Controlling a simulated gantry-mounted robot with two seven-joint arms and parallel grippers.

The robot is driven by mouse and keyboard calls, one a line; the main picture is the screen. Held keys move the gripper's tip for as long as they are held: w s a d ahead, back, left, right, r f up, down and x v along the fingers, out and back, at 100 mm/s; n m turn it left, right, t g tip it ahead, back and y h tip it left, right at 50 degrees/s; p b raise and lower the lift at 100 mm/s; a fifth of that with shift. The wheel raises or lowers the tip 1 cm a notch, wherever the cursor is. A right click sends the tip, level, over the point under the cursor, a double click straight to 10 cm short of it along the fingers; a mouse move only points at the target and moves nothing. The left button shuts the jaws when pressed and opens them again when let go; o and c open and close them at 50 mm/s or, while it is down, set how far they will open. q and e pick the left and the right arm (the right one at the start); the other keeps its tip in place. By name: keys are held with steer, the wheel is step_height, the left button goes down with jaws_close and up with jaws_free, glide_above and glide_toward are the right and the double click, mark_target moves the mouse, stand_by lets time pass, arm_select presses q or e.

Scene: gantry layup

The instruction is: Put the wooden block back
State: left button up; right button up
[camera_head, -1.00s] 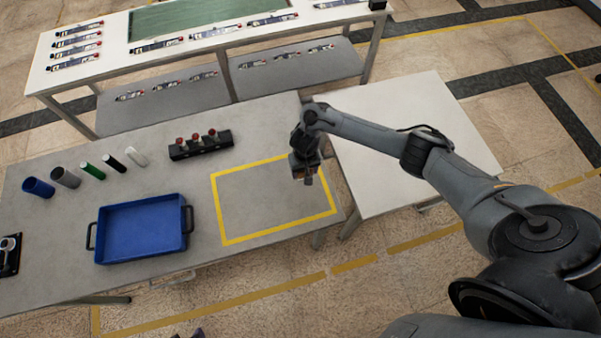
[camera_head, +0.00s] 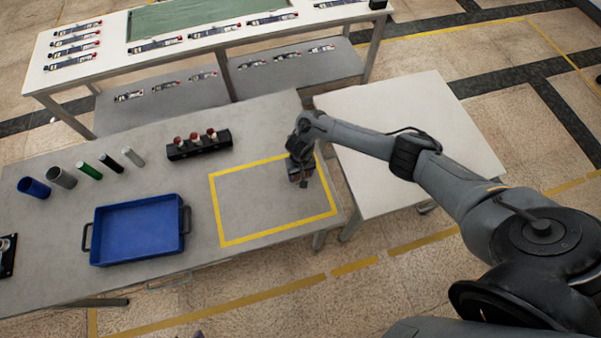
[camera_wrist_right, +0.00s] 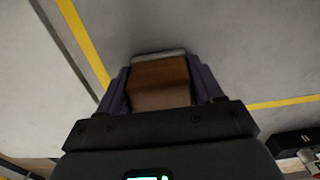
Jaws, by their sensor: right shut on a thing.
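The wooden block (camera_wrist_right: 160,82) is brown and sits between the two fingers of my right gripper (camera_wrist_right: 160,90) in the right wrist view. The fingers are shut on it. In the head view my right gripper (camera_head: 303,182) is over the right part of the yellow-taped rectangle (camera_head: 275,232) on the grey table. The block is mostly hidden by the gripper there. I cannot tell whether it touches the table. My left gripper is not in view.
A blue tray (camera_head: 138,260) with black handles stands left of the rectangle. A black holder with red-topped items (camera_head: 198,152) and several cylinders (camera_head: 88,170) are behind. A white table (camera_head: 395,100) adjoins at the right. The taped area is otherwise clear.

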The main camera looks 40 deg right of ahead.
steer(key=o, duration=1.1)
steer(key=shift+f, duration=0.1)
